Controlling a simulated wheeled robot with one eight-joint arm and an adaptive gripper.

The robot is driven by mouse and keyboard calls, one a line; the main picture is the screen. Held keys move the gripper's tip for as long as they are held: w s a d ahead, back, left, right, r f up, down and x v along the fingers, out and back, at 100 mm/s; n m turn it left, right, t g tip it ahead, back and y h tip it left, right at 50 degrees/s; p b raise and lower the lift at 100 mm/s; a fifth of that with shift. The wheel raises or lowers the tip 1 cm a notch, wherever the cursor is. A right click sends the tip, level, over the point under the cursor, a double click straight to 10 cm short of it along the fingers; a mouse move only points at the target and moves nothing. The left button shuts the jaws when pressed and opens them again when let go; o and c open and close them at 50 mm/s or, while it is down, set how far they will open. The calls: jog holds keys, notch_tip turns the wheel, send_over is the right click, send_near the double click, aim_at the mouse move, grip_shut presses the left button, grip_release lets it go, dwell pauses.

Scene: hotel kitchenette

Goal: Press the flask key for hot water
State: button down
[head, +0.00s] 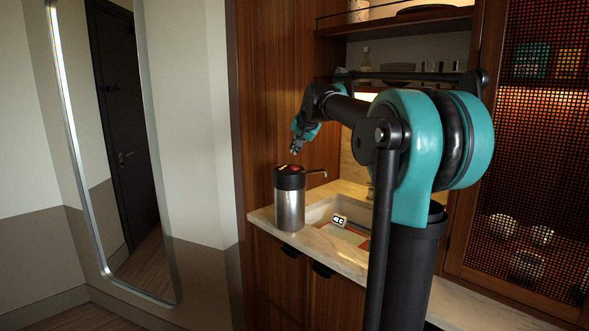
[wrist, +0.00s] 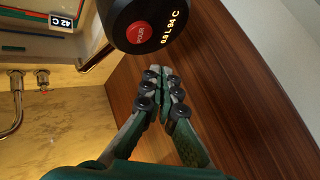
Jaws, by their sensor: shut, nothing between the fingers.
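The flask (head: 290,208) is a steel cylinder with a black top, standing upright on the left end of the counter. In the wrist view its black lid (wrist: 160,14) shows a round red key (wrist: 138,32) marked "POUR" and the text "0.9 L 94 C". The red key also shows small on top in the head view (head: 292,168). My gripper (head: 295,150) is above the flask's top, pointing down, with a gap between them. In the wrist view its fingers (wrist: 161,76) are together and empty, beside the lid. The flask's lower body is hidden there.
A sink (head: 325,211) lies right of the flask, with a small display (head: 339,221) that reads "42 C" in the wrist view (wrist: 62,21). A tap (wrist: 16,105) is on the marble wall. A wooden panel (head: 270,95) rises close behind the flask.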

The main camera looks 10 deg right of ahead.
aim_at(295, 168)
jog(key=shift+f, duration=1.65)
jog(key=shift+f, duration=0.15)
jog(key=shift+f, duration=0.3)
jog(key=shift+f, duration=0.35)
dwell(0.8)
jog(key=shift+r, duration=0.8)
jog(key=shift+r, duration=0.1)
jog(key=shift+r, duration=2.4)
